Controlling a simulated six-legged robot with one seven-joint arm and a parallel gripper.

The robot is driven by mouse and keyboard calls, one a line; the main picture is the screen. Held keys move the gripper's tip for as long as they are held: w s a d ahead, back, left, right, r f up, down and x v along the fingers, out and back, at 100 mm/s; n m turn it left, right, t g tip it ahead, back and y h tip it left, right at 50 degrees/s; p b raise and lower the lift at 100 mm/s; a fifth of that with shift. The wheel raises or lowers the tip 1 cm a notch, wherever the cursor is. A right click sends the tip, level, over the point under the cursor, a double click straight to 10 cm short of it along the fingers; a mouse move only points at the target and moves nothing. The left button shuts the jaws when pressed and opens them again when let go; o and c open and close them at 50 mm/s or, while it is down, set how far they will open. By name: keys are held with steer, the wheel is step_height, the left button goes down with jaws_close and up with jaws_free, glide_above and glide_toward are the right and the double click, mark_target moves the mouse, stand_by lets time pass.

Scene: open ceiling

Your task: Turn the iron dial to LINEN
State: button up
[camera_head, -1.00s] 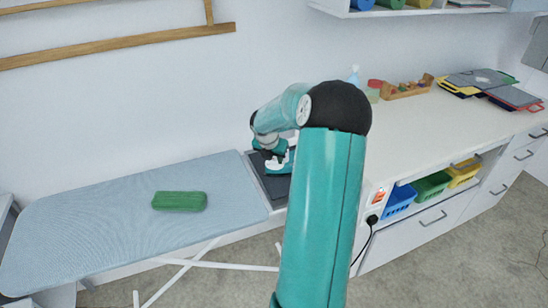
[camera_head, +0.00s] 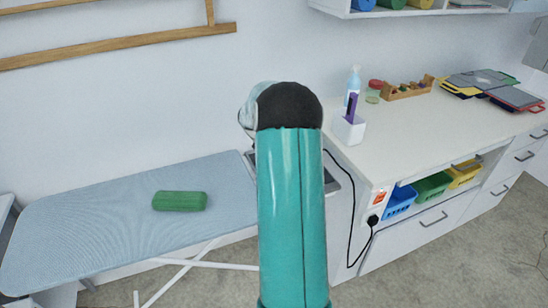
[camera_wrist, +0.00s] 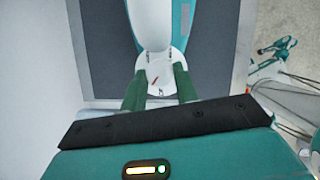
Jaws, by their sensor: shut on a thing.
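The iron (camera_wrist: 150,25) shows in the wrist view, with a white upper body and teal sides, on a dark rest pad (camera_wrist: 97,60). The iron's dial (camera_wrist: 157,76) is a pale disc with a red pointer mark and small dark marks around it. My gripper (camera_wrist: 160,88) is shut on the dial, with one dark green finger on each side. The lettering is too small to read, so I cannot tell which setting the pointer is at. In the head view my arm hides the iron, the dial and my gripper.
The blue ironing board (camera_head: 110,225) carries a green block (camera_head: 180,201). A white counter (camera_head: 400,135) at right holds a spray bottle (camera_head: 353,84), a white holder (camera_head: 348,130) with a purple item, and a wooden rack (camera_head: 408,90). A black cord (camera_head: 352,205) hangs at the counter front.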

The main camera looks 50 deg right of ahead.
steer(key=m, duration=0.2)
steer(key=m+g+y, duration=0.1)
steer(key=m, duration=0.2)
steer(key=shift+w+d+m+g, duration=0.1)
steer(key=shift+w+m+g, duration=0.2)
steer(key=shift+g, duration=0.1)
steer(key=shift+d+m+g+y, duration=0.15)
steer(key=shift+m+y, duration=0.3)
steer(key=shift+m, duration=0.65)
steer(key=shift+m+g+y, duration=0.25)
steer(key=shift+m+y, duration=0.2)
steer(key=shift+m, duration=0.65)
steer(key=o, duration=1)
steer(key=v, duration=1.3)
steer(key=shift+w+d+r, duration=0.1)
steer(key=shift+w+r, duration=0.1)
steer(key=shift+r, duration=0.15)
